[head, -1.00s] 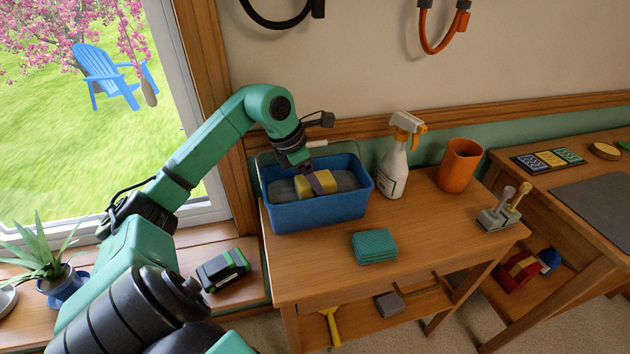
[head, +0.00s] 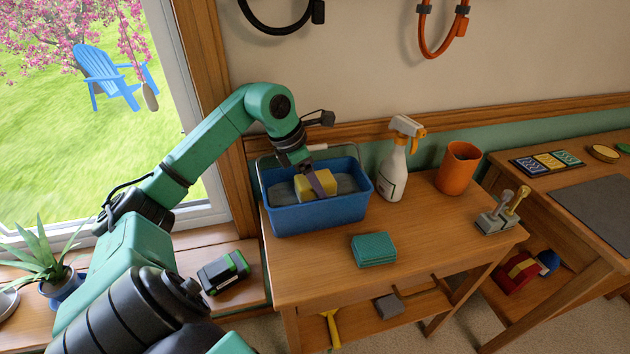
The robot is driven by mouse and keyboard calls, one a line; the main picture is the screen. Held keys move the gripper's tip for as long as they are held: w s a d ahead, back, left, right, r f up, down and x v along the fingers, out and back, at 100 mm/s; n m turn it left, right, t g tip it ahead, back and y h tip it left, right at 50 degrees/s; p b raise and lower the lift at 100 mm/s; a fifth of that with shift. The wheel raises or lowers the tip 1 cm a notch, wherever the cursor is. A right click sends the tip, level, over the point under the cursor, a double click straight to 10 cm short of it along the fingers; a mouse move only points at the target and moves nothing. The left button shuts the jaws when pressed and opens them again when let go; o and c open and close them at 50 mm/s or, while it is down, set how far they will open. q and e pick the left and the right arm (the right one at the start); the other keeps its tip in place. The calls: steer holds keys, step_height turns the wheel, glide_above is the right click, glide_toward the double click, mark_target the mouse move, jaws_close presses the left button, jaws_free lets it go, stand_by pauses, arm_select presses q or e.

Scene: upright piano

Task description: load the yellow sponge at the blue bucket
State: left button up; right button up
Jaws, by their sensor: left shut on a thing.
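The blue bucket (head: 320,216) is a rectangular tub on the left part of the wooden table, with grey content inside and its handle at the back. The yellow sponge (head: 321,179) is inside the bucket, near its middle. My left gripper (head: 314,184) reaches down into the bucket from above and is shut on the sponge. One finger shows on the sponge's near side; the other is hidden. I cannot tell whether the sponge touches the grey content below it. My right gripper is not in view.
A spray bottle (head: 396,165) stands just right of the bucket, with an orange cup (head: 458,168) beyond it. A teal folded cloth (head: 374,249) lies in front. A small metal stand (head: 499,215) sits at the table's right end.

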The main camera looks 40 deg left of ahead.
mark_target(324, 177)
arm_select(q)
step_height(324, 177, up, 6)
steer(key=p, duration=0.4)
steer(key=shift+f, duration=0.1)
steer(key=shift+f, duration=0.1)
stand_by(0.4)
